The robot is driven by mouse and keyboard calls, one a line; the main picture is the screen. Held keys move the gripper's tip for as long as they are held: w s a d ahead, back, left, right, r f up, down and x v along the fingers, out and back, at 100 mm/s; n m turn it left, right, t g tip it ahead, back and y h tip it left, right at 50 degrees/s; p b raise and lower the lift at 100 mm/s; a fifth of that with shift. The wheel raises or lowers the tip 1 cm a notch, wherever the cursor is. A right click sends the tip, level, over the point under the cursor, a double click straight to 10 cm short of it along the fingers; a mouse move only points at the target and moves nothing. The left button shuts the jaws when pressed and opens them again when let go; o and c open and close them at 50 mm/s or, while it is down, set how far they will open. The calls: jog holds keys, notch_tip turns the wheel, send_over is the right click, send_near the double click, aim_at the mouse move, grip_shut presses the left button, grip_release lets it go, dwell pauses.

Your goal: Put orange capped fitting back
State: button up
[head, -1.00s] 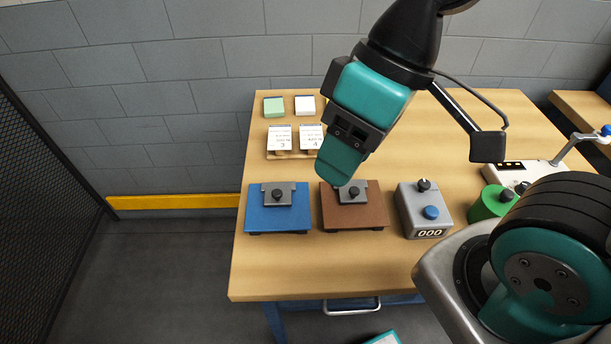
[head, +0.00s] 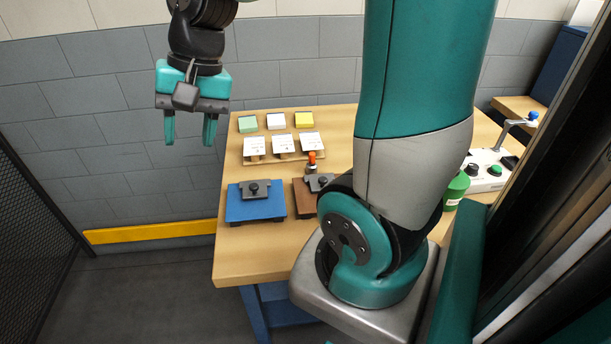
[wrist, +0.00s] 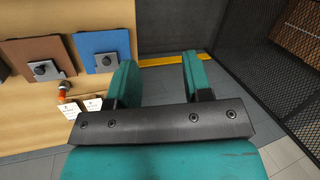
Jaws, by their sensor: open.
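The orange capped fitting (head: 312,158) stands upright on the table, between the brown plate (head: 302,198) and the row of white cards. It shows small in the wrist view (wrist: 63,86). Its base is partly hidden by the brown plate's grey clamp. My gripper (head: 189,138) is open and empty, up in the air left of the table, its fingers pointing down and well apart from the fitting. In the wrist view my gripper (wrist: 160,75) has nothing between its fingers, only floor and yellow strip beyond.
A blue plate (head: 257,206) with a clamp lies left of the brown one. White cards (head: 283,144) stand on a wooden rack, with green, white and yellow pads behind. My arm hides the table's middle.

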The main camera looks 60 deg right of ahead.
jog(key=w+d+f+m+b, duration=0.1)
jog(key=w+d+f+m, duration=0.15)
jog(key=d+m, duration=0.45)
jog(key=m+t+h+b, duration=0.15)
jog(key=m+b, duration=0.25)
jog(key=m, duration=1.2)
send_over(310, 164)
jog(key=d, duration=0.2)
jog(key=f, duration=1.8)
jog(key=shift+s+a+f, duration=0.2)
jog(key=shift+s, duration=0.15)
jog(key=shift+h, duration=0.25)
jog(key=shift+s+p+x, duration=0.1)
jog(key=shift+p+x, duration=0.2)
jog(key=shift+x, duration=1.1)
jog(key=shift+s+p+x, duration=0.15)
jog(key=shift+p+x, duration=0.1)
jog(key=shift+x, duration=1.1)
jog(key=shift+c, duration=0.3)
jog(key=c, duration=0.7)
